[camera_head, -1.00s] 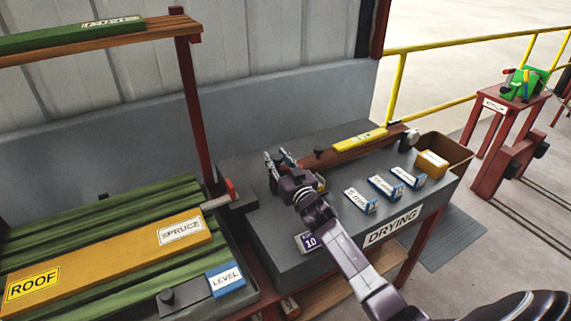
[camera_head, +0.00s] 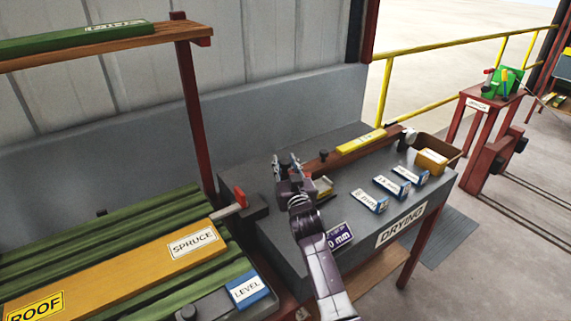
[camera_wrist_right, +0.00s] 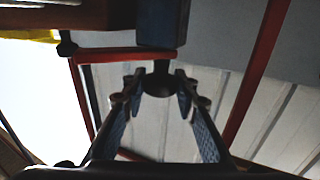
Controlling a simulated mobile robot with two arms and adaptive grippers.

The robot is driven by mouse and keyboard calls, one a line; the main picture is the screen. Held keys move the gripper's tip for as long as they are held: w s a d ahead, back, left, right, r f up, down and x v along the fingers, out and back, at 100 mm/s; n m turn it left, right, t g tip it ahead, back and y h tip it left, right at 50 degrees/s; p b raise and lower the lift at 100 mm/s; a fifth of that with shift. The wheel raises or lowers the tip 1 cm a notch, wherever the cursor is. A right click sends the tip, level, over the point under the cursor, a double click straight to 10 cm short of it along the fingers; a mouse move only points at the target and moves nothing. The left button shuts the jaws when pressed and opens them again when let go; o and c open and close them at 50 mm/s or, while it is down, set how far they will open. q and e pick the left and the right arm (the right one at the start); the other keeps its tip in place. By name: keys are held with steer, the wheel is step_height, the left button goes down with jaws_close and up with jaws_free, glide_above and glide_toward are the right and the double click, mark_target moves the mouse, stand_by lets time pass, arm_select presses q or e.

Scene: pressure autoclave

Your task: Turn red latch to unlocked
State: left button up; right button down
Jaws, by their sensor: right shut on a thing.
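My right gripper (camera_head: 288,161) is over the back left of the grey drying table, its fingers pointing toward the wall. The wrist view shows its fingertips (camera_wrist_right: 158,82) closed on the sides of a dark rounded knob (camera_wrist_right: 158,76). A red bar (camera_wrist_right: 122,53) runs behind the knob; I cannot tell whether they are joined. In the head view, my gripper hides the knob. I cannot tell which red part is the latch. My left gripper is not in view.
The drying table (camera_head: 287,237) carries several labelled blocks and a brown beam (camera_head: 342,153) with a yellow level. A red post (camera_head: 197,110) rises to the left, beside the green roof sheets (camera_head: 100,243). A brown box (camera_head: 441,148) is at the right end.

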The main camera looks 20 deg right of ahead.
steer(key=c, duration=1.5)
jaws_free()
steer(key=shift+c, duration=0.2)
steer(key=v, duration=1.2)
steer(key=shift+c, duration=0.2)
